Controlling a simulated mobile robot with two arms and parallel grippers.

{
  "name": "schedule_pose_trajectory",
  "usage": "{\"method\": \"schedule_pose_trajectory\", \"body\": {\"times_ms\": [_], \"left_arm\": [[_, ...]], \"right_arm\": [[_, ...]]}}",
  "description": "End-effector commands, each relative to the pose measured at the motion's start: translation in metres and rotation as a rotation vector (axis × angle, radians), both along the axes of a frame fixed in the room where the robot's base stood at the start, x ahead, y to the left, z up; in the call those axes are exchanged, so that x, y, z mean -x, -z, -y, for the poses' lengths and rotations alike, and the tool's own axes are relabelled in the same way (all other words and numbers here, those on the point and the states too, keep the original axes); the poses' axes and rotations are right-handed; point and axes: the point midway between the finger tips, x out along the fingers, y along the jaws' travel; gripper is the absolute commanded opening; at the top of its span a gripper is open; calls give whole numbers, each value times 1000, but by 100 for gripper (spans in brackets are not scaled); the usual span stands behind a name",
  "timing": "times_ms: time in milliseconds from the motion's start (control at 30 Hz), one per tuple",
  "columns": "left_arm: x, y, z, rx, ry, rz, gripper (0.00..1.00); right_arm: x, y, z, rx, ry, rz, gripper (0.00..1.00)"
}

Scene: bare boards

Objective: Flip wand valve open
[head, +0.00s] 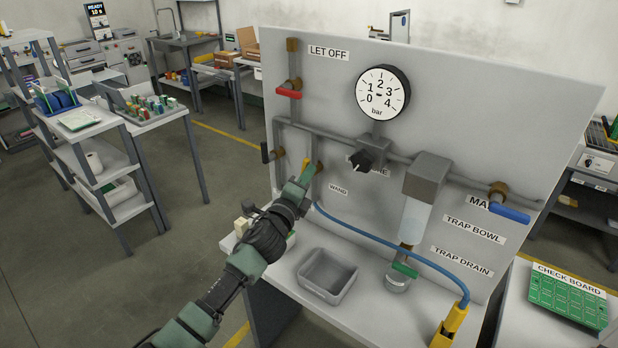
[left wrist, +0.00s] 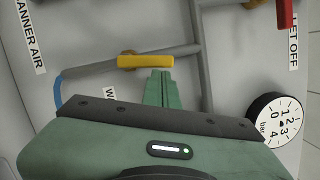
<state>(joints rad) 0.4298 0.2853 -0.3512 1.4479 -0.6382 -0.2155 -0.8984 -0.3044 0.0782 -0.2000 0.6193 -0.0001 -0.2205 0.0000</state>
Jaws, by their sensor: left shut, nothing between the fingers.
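The wand valve's yellow lever (head: 306,163) shows just beyond my left fingertips in the head view, on the panel's left side above the WAND label (head: 338,190). In the left wrist view the lever (left wrist: 145,61) lies roughly along its grey pipe, with the brass body (left wrist: 127,53) partly behind it. My left gripper (head: 308,174) is shut and empty. Its closed fingertips (left wrist: 161,72) are right beside the lever; I cannot tell whether they touch it. My gripper and arm hide part of the valve in the head view. My right gripper is not in view.
The black lever (head: 265,152) and red LET OFF lever (head: 289,93) are close by. The gauge (head: 382,92), black knob (head: 365,160) and blue lever (head: 510,213) are further right.

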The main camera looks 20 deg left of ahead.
Motion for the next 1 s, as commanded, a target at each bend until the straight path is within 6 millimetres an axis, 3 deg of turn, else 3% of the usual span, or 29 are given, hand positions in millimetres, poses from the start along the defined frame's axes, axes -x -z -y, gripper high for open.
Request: {"method": "schedule_pose_trajectory", "body": {"times_ms": [1000], "left_arm": [[-4,-8,-10,-4,-3,3,0]], "right_arm": [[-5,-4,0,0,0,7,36]]}}
